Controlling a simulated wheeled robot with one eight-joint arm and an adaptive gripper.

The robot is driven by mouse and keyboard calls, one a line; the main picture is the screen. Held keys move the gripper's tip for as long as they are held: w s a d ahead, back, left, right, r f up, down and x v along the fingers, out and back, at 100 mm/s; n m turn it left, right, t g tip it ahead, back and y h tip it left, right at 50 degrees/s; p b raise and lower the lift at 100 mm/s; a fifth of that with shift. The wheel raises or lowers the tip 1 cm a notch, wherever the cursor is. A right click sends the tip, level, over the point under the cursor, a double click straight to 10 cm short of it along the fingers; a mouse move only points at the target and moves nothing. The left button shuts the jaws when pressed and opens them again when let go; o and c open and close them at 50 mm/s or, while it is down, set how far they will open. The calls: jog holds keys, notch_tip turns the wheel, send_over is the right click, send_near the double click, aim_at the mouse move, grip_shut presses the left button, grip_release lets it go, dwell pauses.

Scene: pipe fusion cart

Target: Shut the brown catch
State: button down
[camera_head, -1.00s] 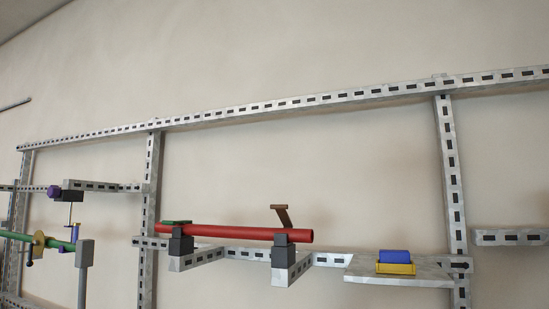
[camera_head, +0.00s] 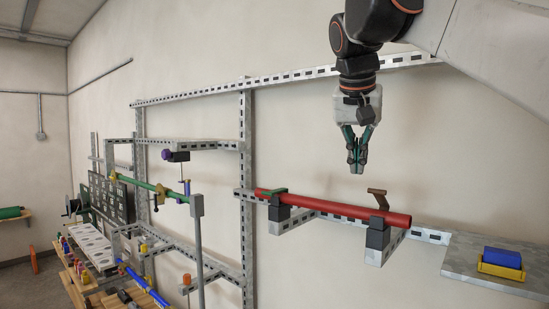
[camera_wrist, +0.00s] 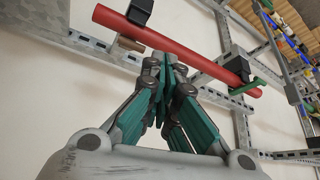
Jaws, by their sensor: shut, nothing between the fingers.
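The brown catch (camera_head: 378,199) stands raised and open, tilted up above the right end of the red pipe (camera_head: 336,209). Its black clamp block (camera_head: 377,236) holds the pipe from below. In the wrist view the brown catch (camera_wrist: 131,43) shows beside the pipe (camera_wrist: 178,47), left of the fingers. A green catch (camera_head: 273,191) lies down across the pipe's left end; it also shows in the wrist view (camera_wrist: 244,88). My gripper (camera_head: 357,172) points down, shut and empty, above the pipe and a little left of the brown catch. It appears apart from both.
A grey shelf (camera_head: 463,262) at right holds a blue block (camera_head: 502,257) in a yellow holder (camera_head: 501,271). Slotted metal rails (camera_head: 247,150) frame the wall. A green pipe (camera_head: 160,188) and a cluttered bench stand at left. The space around my gripper is free.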

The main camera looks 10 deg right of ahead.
jog(key=w+d+r+m+g+h, duration=0.1)
jog(key=d+r+m, duration=0.25)
jog(key=r, duration=0.35)
jog(key=b, duration=0.2)
send_over(381, 200)
jog(key=d, duration=0.1)
jog(key=f, duration=0.5)
jog(key=w+f, duration=0.1)
jog(key=f, duration=0.2)
jog(key=shift+s+a+f, duration=0.15)
jog(key=shift+a+f, duration=0.05)
jog(key=shift+f, duration=0.15)
jog(key=shift+s+a+f, duration=0.6)
jog(key=shift+s+a, duration=0.15)
jog(key=shift+a, duration=0.1)
jog(key=shift+f, duration=0.3)
jog(key=shift+a, duration=0.1)
jog(key=shift+f+h, duration=0.1)
jog(key=shift+h, duration=0.2)
